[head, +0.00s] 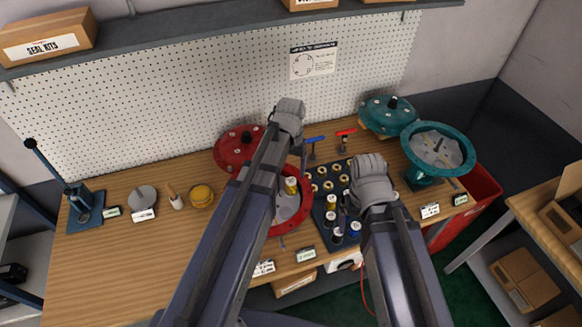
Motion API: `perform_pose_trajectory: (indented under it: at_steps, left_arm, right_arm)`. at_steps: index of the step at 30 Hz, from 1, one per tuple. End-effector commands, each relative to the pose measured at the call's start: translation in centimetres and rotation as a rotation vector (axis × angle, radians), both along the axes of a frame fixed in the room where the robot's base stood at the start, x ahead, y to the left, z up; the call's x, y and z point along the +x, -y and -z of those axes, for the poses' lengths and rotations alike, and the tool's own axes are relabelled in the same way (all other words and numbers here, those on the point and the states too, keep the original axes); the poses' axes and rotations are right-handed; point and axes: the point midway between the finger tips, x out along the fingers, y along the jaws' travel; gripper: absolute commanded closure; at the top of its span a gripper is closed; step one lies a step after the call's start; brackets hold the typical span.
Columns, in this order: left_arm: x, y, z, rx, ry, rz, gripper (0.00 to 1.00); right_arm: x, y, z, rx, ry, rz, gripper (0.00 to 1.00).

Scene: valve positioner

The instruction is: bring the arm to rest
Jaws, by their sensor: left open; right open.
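My two arms reach up from the bottom of the head view over the workbench (110,270). My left gripper (303,156) hangs past the bent wrist of the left arm, above the red round housing (293,222). It is open, and its fingers are mostly hidden behind the arm. My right gripper (346,202) is over the dark parts tray (325,205). It is open, and the wrist hides much of it. I see nothing held in either gripper, though the view of the fingers is poor.
A red cover (238,148) lies behind the red housing. A teal housing (438,150) and teal cover (388,115) stand at the right. A red bin (478,195) is beside the bench. Small tools line the left side; the bench's front left is clear.

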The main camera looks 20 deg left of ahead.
Motion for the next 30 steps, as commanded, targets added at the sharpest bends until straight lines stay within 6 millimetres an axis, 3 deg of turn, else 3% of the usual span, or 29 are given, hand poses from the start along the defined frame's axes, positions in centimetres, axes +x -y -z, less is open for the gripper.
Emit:
perform_pose_trajectory:
  at_steps: [17,30]
  left_arm:
    - [0.0,0.0,0.7,0.0,0.0,0.0,0.22]
    - [0.0,0.1,5.3,0.0,0.0,0.001,0.22]
  right_arm:
    - [0.0,0.0,0.7,0.0,0.0,0.0,0.0]
    - [0.0,0.0,5.3,-0.001,0.001,-0.003,0.0]
